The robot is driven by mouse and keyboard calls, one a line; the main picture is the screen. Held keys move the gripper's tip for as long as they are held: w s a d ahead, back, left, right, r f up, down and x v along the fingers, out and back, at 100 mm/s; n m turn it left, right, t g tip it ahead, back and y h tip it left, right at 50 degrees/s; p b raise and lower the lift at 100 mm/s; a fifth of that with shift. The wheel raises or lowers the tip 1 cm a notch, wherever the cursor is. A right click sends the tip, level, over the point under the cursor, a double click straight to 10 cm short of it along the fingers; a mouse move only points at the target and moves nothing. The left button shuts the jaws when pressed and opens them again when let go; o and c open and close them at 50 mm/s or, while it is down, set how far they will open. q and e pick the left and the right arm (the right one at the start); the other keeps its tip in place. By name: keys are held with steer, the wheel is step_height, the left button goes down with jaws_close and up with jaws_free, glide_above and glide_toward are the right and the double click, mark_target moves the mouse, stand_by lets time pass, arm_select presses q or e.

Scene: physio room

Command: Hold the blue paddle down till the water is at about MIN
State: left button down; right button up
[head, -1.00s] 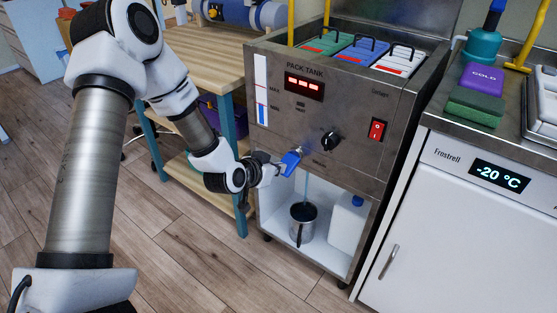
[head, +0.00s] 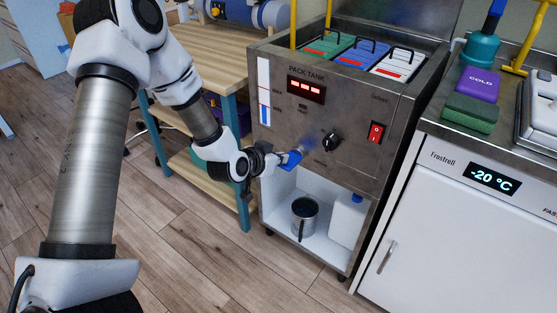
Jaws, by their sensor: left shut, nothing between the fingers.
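The steel pack tank (head: 345,185) stands in the middle of the view. Its blue paddle (head: 291,160) sticks out of the front, below and left of the black knob. My left gripper (head: 276,159) is shut and empty, with its tips at the paddle; I cannot tell whether they press on it. The level gauge (head: 264,90) on the tank's left shows blue in its lower part, its top at about the MIN mark. My right gripper is not in view.
A white container with a blue cap (head: 347,215) stands right of the jug. Green, blue and white packs (head: 362,52) hang in the tank top. A wooden table (head: 207,55) is at left, a white Frostrell freezer (head: 440,220) at right.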

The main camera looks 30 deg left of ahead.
arm_select(q)
steer(key=w+r+p+v, duration=0.1)
steer(key=r+p+v, duration=0.1)
steer(key=v, duration=0.9)
steer(key=shift+p, duration=0.9)
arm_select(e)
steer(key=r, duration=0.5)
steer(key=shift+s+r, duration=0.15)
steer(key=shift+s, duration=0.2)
arm_select(q)
steer(key=s+d+f+m+g, duration=0.25)
steer(key=s+f, duration=0.25)
steer(key=f, duration=0.3)
steer(key=s+d+f+m+g, duration=0.1)
steer(key=s+d+f+g, duration=0.3)
steer(key=f, duration=0.5)
steer(key=s+d+f+n+g, duration=0.25)
steer(key=s+f+g, duration=0.4)
steer(key=s, duration=0.85)
step_height(320, 180, up, 16)
steer(key=n+t+y+p, duration=0.1)
steer(key=n+p, duration=0.1)
steer(key=p, duration=1.6)
steer(key=shift+s+d, duration=0.15)
steer(key=shift+s, duration=0.35)
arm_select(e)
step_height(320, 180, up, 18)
